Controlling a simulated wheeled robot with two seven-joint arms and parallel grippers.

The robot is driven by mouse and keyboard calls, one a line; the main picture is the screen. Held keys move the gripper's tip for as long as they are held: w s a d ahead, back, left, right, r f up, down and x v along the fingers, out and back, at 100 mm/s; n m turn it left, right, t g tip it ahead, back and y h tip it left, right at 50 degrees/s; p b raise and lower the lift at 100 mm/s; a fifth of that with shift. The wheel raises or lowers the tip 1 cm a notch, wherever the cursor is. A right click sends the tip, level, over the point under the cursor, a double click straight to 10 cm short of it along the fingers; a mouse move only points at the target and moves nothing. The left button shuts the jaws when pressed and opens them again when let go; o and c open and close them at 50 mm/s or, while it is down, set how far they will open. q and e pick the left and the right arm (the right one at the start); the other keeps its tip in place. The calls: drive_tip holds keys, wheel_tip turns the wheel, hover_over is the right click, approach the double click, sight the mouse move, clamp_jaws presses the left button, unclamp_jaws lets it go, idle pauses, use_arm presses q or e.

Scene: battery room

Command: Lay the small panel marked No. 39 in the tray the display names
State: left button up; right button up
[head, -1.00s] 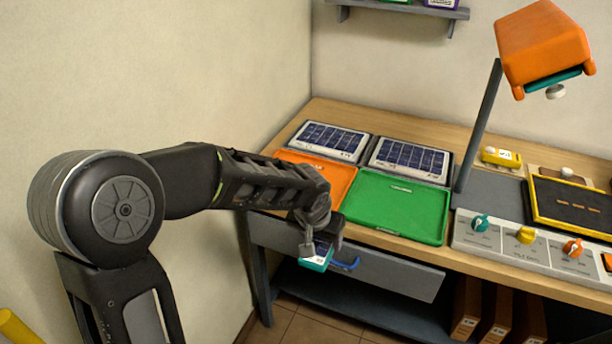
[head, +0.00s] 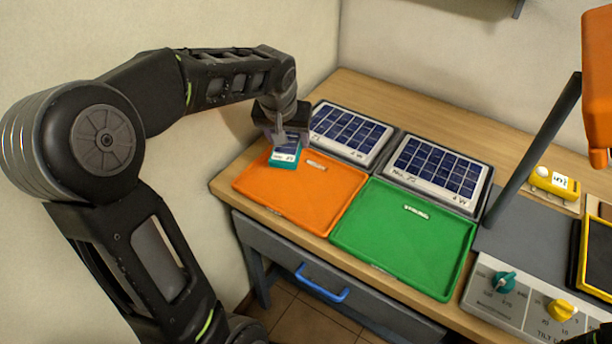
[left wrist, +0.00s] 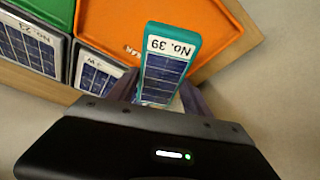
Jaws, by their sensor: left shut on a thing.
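The small teal-framed panel marked No. 39 (left wrist: 165,65) is held between the fingers of my left gripper (left wrist: 160,95) in the left wrist view. In the head view my left gripper (head: 284,134) is shut on the panel (head: 285,154), over the back left part of the orange tray (head: 297,192). I cannot tell whether the panel touches the tray. The green tray (head: 404,237) lies to the right of the orange one and is empty. The display (head: 597,262) is cut off at the right edge and its text cannot be read.
Two larger solar panels stand behind the trays, the left one (head: 347,133) close to my gripper and the right one (head: 437,173) marked No. 23. A lamp post (head: 530,150) and a knob console (head: 540,305) are at right. A drawer with a blue handle (head: 322,286) is below.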

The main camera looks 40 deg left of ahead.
use_arm(q)
hover_over(292, 174)
drive_tip(key=s, duration=0.2)
drive_tip(key=shift+w+d+f+p, duration=0.15)
drive_tip(key=shift+f, duration=1.45)
drive_tip(key=shift+w+d+f+p, duration=0.1)
drive_tip(key=shift+f+p, duration=0.05)
drive_tip(key=shift+f, duration=1.4)
drive_tip(key=shift+f, duration=1.85)
drive_tip(key=shift+f, duration=0.2)
drive_tip(key=o, duration=1.7)
drive_tip(key=shift+r, duration=0.1)
